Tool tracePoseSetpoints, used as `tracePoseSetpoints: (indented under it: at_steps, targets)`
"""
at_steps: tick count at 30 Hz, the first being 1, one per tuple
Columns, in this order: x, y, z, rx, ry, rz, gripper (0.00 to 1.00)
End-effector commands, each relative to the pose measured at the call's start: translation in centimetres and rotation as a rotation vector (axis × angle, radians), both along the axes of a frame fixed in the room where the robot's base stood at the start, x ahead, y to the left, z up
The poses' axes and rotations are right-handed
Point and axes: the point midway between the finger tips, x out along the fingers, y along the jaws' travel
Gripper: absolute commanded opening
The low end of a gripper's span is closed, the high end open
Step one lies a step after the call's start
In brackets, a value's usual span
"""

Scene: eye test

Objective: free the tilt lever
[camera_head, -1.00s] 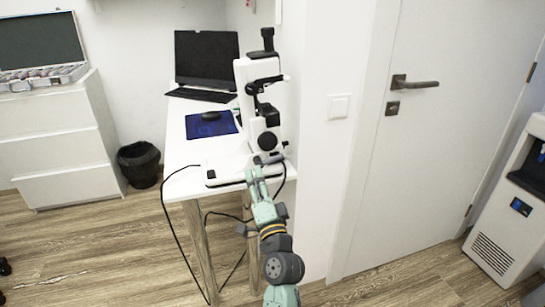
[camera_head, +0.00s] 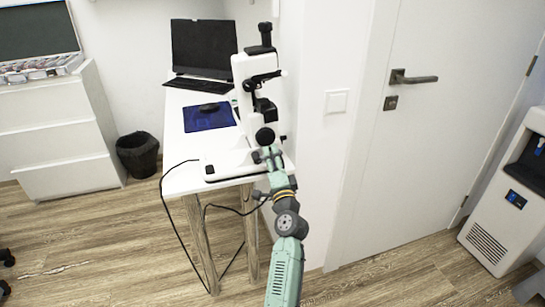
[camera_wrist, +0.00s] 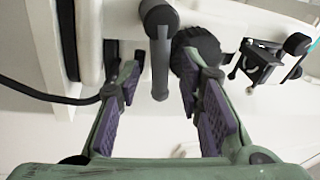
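A white optical instrument (camera_head: 241,68) with black parts stands on the white table. In the wrist view a grey lever (camera_wrist: 160,48) with a rounded upper end hangs down between my fingers. I take it for the tilt lever, though no label shows. A dark ribbed knob (camera_wrist: 196,48) sits just right of it. My gripper (camera_wrist: 163,88) is open, one purple-padded finger on each side of the lever, with gaps showing. In the head view my gripper (camera_head: 273,156) is at the instrument's lower right side; the lever is too small to make out there.
A black cable (camera_head: 163,205) hangs off the table's front. The wall and door (camera_head: 450,130) stand close on the right. A black bin (camera_head: 138,155) stands left.

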Motion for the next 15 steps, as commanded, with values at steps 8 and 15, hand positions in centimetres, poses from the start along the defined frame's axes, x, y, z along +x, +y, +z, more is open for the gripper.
tracePoseSetpoints:
  at_steps: [8, 15]
  targets:
    - [0.12, 0.05, 0.03, 0.0, 0.0, 0.0, 0.33]
    - [0.1, 0.03, 0.02, 0.0, 0.0, 0.0, 0.17]
